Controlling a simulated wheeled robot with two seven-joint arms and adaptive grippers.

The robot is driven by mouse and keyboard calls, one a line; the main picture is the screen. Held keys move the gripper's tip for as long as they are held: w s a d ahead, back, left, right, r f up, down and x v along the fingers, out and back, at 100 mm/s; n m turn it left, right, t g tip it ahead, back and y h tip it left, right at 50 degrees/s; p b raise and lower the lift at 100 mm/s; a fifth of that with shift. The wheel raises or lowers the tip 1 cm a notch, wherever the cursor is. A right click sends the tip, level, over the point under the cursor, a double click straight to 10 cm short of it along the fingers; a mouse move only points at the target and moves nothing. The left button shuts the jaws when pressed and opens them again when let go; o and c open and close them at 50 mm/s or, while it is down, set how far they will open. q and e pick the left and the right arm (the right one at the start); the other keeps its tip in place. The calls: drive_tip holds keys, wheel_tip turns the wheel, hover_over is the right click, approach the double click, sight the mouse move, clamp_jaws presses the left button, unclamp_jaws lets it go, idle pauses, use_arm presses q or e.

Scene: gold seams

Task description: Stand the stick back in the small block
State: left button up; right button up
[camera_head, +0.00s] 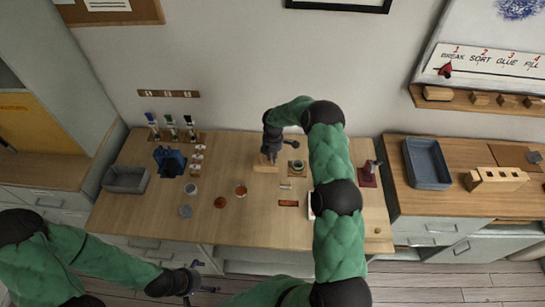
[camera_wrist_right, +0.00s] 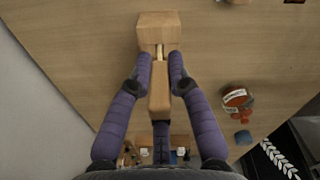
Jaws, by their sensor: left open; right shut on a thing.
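The small block (camera_head: 265,168) is light wood and sits on the table towards the back, under my right gripper (camera_head: 271,148). In the right wrist view the block (camera_wrist_right: 158,28) lies just beyond the fingertips. My right gripper (camera_wrist_right: 161,68) is shut on the wooden stick (camera_wrist_right: 159,92), which lies between the two purple fingers. A thin pale end of the stick points at the block's near face; I cannot tell whether it is inside. My left gripper (camera_head: 195,281) is open and empty, low in front of the table.
A grey bin (camera_head: 125,180), a blue holder (camera_head: 170,161) and a brush rack (camera_head: 172,136) stand at the left. Small jars and a red-brown disc (camera_head: 220,202) lie mid-table. A blue tray (camera_head: 427,163) is on the right counter. The table's front left is fairly clear.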

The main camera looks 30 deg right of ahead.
drive_tip(key=o, duration=0.9)
drive_tip(key=shift+c, duration=0.2)
drive_tip(key=shift+r, duration=0.2)
drive_tip(key=shift+r+p, duration=1.05)
drive_tip(key=shift+r, duration=1.3)
wheel_tip(320, 180, up, 12)
